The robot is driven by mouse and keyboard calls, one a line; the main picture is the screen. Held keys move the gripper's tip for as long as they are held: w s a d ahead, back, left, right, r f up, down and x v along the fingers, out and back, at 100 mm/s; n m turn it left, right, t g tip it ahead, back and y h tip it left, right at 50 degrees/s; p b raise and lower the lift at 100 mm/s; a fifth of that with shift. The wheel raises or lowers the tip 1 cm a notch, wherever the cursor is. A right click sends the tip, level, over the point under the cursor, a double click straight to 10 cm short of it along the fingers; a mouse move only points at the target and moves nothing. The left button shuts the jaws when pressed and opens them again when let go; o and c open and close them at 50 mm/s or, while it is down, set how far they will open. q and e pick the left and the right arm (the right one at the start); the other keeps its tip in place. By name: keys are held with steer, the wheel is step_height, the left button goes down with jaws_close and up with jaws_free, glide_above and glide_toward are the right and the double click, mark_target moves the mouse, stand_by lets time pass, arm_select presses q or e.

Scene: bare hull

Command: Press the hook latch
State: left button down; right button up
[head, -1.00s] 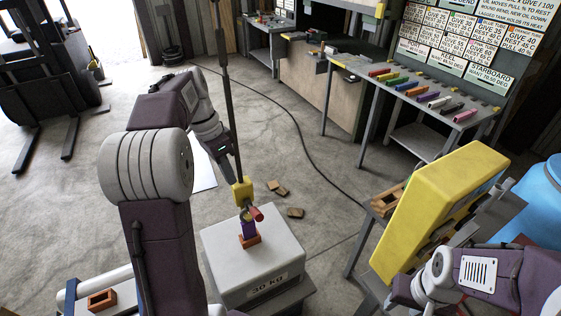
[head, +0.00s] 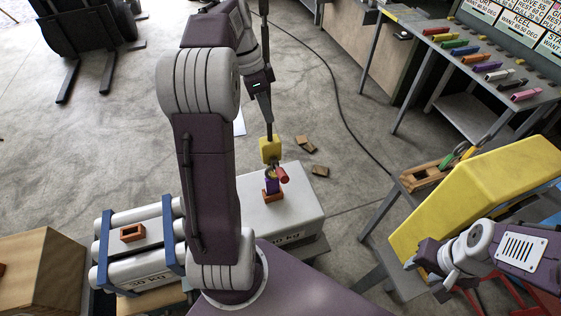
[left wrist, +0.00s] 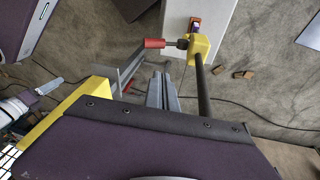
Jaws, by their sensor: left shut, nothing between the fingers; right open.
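A yellow block (head: 270,150) hangs at the lower end of a dark rod. It carries the hook latch, with a red-tipped lever (head: 282,175). It hangs over a purple and orange lug (head: 271,192) on a light grey weight (head: 298,205). I cannot tell whether the hook is around the lug. In the left wrist view the red lever (left wrist: 154,43) sticks out left of the yellow block (left wrist: 198,48). My left gripper (head: 266,112) is shut and empty behind the block; its grey fingers (left wrist: 163,92) look apart from the lever. My right gripper (head: 425,272) is open at the lower right, partly hidden.
A blue-strapped cylinder weight (head: 140,250) and a wooden box (head: 40,275) stand at the left. A yellow cabinet (head: 470,200) is at the right. Small wooden blocks (head: 305,145) lie on the floor. A bench (head: 480,75) with coloured handles stands at the back right.

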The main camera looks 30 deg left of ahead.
arm_select(q)
glide_toward(283, 170)
steer(key=shift+w+d+f+p, duration=0.2)
steer(key=shift+w+f+p, duration=0.05)
steer(key=shift+w+p, duration=0.2)
steer(key=shift+w+d+f+p, duration=0.25)
steer(key=shift+w+p, duration=0.2)
steer(key=f, duration=0.1)
steer(key=s+f+p, duration=0.1)
steer(key=f, duration=0.1)
steer(key=shift+s+d+f, duration=0.2)
steer(key=shift+d, duration=0.2)
steer(key=shift+s+d+f, duration=0.1)
steer(key=shift+s+f, duration=0.1)
steer(key=shift+f, duration=0.4)
arm_select(e)
steer(key=r, duration=0.3)
steer(key=shift+s+r, duration=0.15)
steer(key=shift+s, duration=0.05)
